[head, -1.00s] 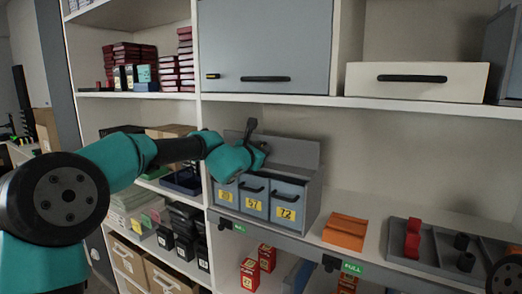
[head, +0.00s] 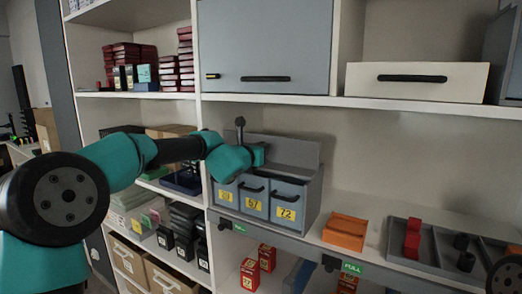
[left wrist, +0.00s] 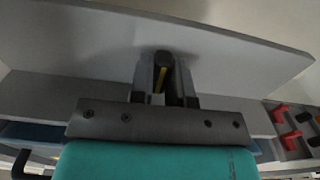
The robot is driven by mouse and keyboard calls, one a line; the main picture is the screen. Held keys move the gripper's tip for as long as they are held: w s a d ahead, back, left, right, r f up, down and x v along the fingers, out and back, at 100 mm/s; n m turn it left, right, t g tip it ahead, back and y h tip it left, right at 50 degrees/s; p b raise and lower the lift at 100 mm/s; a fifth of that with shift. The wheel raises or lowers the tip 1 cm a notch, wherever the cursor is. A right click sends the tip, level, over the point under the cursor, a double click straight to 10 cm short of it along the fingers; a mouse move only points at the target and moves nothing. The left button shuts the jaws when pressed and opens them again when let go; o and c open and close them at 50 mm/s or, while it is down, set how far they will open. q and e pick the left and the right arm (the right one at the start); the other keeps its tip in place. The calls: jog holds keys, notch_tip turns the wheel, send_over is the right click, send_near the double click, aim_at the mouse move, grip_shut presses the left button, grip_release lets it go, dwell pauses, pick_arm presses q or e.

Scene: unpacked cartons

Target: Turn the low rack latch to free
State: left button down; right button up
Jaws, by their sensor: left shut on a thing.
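A grey drawer rack (head: 312,205) with numbered fronts stands on the low shelf, a grey panel (head: 292,150) raised behind it. My left gripper (head: 262,155) is over the left part of the rack's top, in front of this panel. In the left wrist view my left gripper (left wrist: 165,85) is shut on a dark, round-topped piece with a yellow stripe, which I take as the low rack latch (left wrist: 163,68). A grey panel (left wrist: 225,55) spreads behind it. My right gripper is not in view.
An orange block (head: 344,231) and a grey tray (head: 432,238) with red and black pieces lie to the right. A closed grey cabinet door (head: 265,45) and the upper shelf edge (head: 380,106) are above.

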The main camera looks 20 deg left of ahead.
pick_arm(q)
jog(key=c, duration=1.1)
grip_release()
jog(key=v, duration=1.7)
jog(key=shift+s+a, duration=0.15)
jog(key=shift+s, duration=0.1)
